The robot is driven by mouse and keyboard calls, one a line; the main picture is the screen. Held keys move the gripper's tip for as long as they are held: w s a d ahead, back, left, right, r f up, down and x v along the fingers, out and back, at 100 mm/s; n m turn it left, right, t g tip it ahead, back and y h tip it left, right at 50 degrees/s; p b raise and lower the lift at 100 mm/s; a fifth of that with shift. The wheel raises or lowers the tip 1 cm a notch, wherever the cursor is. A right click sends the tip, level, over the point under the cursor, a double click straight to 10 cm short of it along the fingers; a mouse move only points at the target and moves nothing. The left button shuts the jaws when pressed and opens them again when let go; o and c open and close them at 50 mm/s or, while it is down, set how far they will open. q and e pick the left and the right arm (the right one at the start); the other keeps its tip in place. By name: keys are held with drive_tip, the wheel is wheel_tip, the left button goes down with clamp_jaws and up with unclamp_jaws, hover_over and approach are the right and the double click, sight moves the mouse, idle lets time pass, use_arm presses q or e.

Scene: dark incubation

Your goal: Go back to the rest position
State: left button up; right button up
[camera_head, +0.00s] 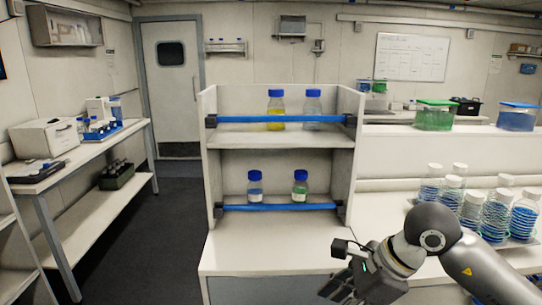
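My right arm comes in from the lower right. Its dark gripper (338,284) hangs low over the front of the white bench (262,250), in front of the shelf unit and apart from the bottles. The fingers are dark, partly cut by the bottom edge and seen at an angle, so I cannot tell whether they are open or shut. I see nothing held in them. My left gripper and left arm are not in view.
A shelf unit (278,141) with blue bars holds a yellow bottle (275,112), a clear bottle (312,112), a blue bottle (255,190) and a green bottle (300,190). Stacked dishes and bottles (497,210) stand beside my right arm. Dark floor (160,230) is free at left.

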drive_tip(key=w+a+f+m+g+y, duration=0.2)
drive_tip(key=a+f+m+y, duration=0.1)
drive_tip(key=a+m+y, duration=0.4)
drive_tip(key=w+f+m+t+y, duration=0.5)
drive_tip(key=w+m, duration=0.2)
drive_tip(key=m, duration=0.2)
drive_tip(key=w+d+f+m+t+h, duration=0.1)
drive_tip(key=d+f+m+t+h, duration=0.4)
drive_tip(key=f+m, duration=0.7)
drive_tip(key=d+f+m+t+h, duration=0.45)
drive_tip(key=d+f+m, duration=0.35)
drive_tip(key=f, duration=0.7)
drive_tip(key=s+d+f+m+g+h, duration=0.3)
drive_tip(key=s+f+m, duration=0.2)
drive_tip(key=s+f, duration=0.6)
drive_tip(key=s+d+f+m+g+h, duration=0.3)
drive_tip(key=s+f+m+g+h, duration=0.15)
drive_tip(key=s+f, duration=0.7)
drive_tip(key=s+f+m+g, duration=0.1)
drive_tip(key=s+f+g, duration=0.1)
drive_tip(key=s, duration=0.7)
drive_tip(key=s+f+m+g, duration=0.2)
drive_tip(key=s+f, duration=0.3)
drive_tip(key=s, duration=0.4)
drive_tip(key=s+f+m+g, duration=0.2)
drive_tip(key=s+f, duration=0.1)
drive_tip(key=s, duration=0.6)
drive_tip(key=shift+f+h, duration=0.3)
drive_tip(key=shift+f, duration=0.05)
